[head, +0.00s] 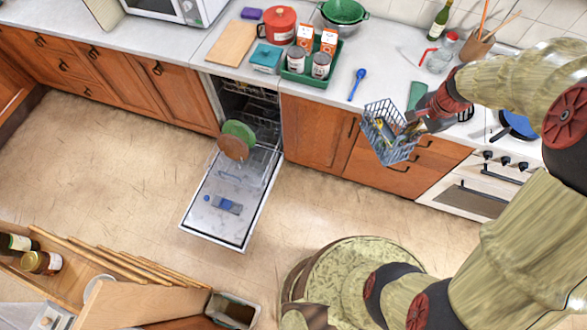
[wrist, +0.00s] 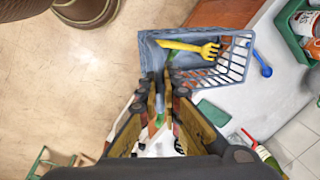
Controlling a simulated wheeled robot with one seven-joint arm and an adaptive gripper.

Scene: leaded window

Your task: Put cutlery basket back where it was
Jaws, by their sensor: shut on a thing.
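The cutlery basket (head: 388,134) is a blue-grey open lattice box. My gripper (head: 424,118) is shut on it and holds it in the air in front of the counter edge and the lower cupboards. In the wrist view the basket (wrist: 222,60) is just past my fingertips (wrist: 158,85), with a yellow fork (wrist: 190,47) and a green piece inside. The dishwasher (head: 248,100) stands open, its door (head: 222,228) folded down. A green plate and a brown plate (head: 233,146) stand in its lower rack (head: 257,165). A grey-blue item (head: 227,205) lies on the door.
A green tray (head: 311,78) with cans and cartons, a blue spoon (head: 357,84), a wooden board (head: 231,43) and a red pot (head: 280,24) are on the counter (head: 180,50). The stove (head: 470,185) is at right. The floor (head: 110,160) left of the door is clear.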

